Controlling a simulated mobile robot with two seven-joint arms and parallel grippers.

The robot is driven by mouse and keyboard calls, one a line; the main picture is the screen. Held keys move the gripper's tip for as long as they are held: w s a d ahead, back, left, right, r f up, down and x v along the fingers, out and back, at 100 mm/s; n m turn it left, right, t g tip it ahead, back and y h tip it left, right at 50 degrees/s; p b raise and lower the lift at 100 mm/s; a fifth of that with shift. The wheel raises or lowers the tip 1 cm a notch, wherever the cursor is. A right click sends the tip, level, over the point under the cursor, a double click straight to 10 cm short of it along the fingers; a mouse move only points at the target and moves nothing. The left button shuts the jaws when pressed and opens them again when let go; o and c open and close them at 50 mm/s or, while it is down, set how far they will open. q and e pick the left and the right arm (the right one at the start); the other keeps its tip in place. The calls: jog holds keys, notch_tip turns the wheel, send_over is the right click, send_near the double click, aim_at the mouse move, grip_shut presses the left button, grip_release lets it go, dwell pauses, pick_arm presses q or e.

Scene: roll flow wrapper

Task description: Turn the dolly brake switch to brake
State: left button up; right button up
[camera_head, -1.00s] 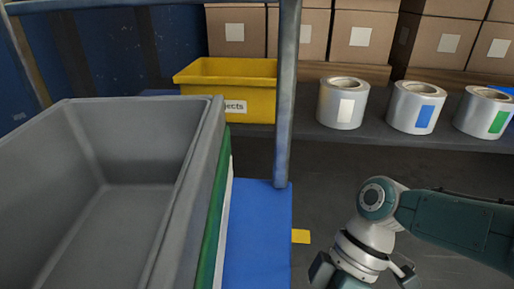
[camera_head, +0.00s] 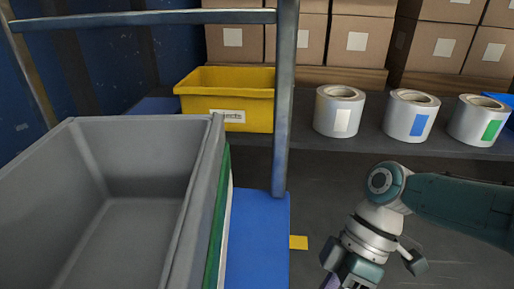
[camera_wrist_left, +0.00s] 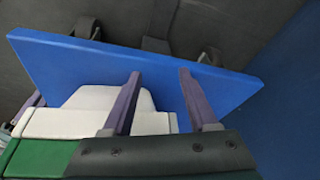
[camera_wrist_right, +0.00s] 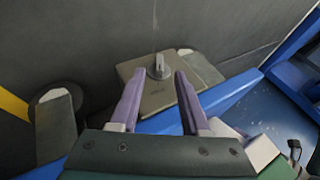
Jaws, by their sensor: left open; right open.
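The brake switch (camera_wrist_right: 159,68) is a small grey knob on a tan plate (camera_wrist_right: 160,95) at the edge of the blue dolly (camera_wrist_right: 228,92) in the right wrist view. My right gripper (camera_wrist_right: 160,73) is open, with its fingers pointing toward the knob, one on each side in the picture. I cannot tell whether they touch it. The blue dolly also shows in the head view (camera_head: 258,240), where the switch is not visible. My left gripper (camera_wrist_left: 160,74) is open and empty over the blue dolly deck (camera_wrist_left: 220,90).
A grey bin (camera_head: 75,200) stands at the left, beside green and white items. A blue post (camera_head: 283,120) rises from the dolly. A yellow box (camera_head: 225,88) and several film rolls (camera_head: 410,115) stand on the shelf behind. A dolly wheel (camera_wrist_right: 58,110) shows in the right wrist view.

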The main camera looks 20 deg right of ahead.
pick_arm(q)
notch_tip(320, 180, up, 3)
jog(key=shift+d+f+p, duration=0.1)
jog(key=shift+d+p, duration=0.05)
jog(key=shift+p, duration=0.8)
pick_arm(e)
jog(key=v, duration=0.5)
jog(key=shift+w+d+r, duration=0.1)
jog(key=shift+d+r, duration=0.15)
jog(key=shift+r, duration=0.05)
